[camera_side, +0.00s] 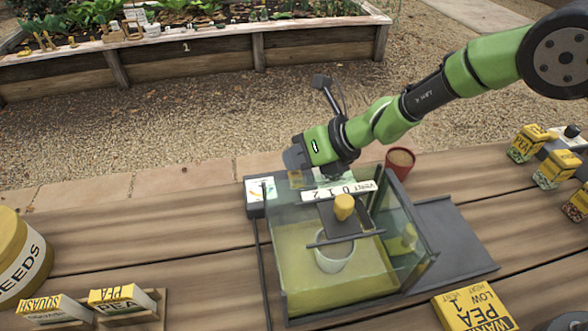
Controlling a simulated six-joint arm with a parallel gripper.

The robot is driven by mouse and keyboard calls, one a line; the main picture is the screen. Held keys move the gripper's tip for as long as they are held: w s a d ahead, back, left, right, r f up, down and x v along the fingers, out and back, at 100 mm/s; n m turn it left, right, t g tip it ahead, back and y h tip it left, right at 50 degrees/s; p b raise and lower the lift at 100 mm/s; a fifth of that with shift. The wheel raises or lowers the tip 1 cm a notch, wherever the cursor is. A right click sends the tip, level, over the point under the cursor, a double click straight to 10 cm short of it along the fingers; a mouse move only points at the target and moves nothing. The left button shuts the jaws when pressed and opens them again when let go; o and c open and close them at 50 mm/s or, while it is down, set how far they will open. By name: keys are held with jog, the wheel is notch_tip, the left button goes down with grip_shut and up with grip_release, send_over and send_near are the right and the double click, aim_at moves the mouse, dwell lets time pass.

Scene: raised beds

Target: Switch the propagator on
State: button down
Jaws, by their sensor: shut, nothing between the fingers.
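The propagator (285,292) is a clear box with a dark grey frame and a yellow-green lower part, standing on the wooden table. At its back left corner is a small dark box with a white and green label (260,188); I cannot make out a switch or its position. On top are a white strip marked VENT 0 1 2 (340,191) and a dark plate with a yellow knob (344,206). A white pot (335,258) shows inside. My gripper (292,160) is shut and empty, over the propagator's back edge, right of the labelled box. Its fingertips are hard to make out.
A red pot (401,164) stands behind the propagator, and a grey slab (455,238) lies to its right. Seed packets (122,299) stand front left beside a yellow seeds jar (20,258).

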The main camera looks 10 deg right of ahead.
aim_at(297, 176)
jog(key=shift+r, duration=0.45)
jog(key=shift+s+r, duration=0.2)
jog(key=shift+r, duration=1.05)
jog(key=shift+s+r, duration=0.2)
jog(key=shift+r, duration=1)
jog(key=shift+r, duration=0.1)
jog(key=s+d+r+n, duration=0.4)
jog(key=d+r+n, duration=0.25)
jog(key=r, duration=0.35)
jog(key=s+d+r+n, duration=0.55)
jog(key=r+n, duration=0.25)
jog(key=r, duration=0.2)
jog(key=s+d+n+t+h, duration=0.2)
jog(key=s+d+n+h, duration=0.4)
jog(key=s+d+n, duration=0.6)
jog(key=s+d, duration=0.2)
jog(key=s, duration=0.2)
jog(key=shift+s+f+h, duration=0.15)
jog(key=shift+s+h, duration=0.05)
jog(key=shift+h, duration=0.1)
jog(key=shift+d+n, duration=0.1)
jog(key=shift+n, duration=0.15)
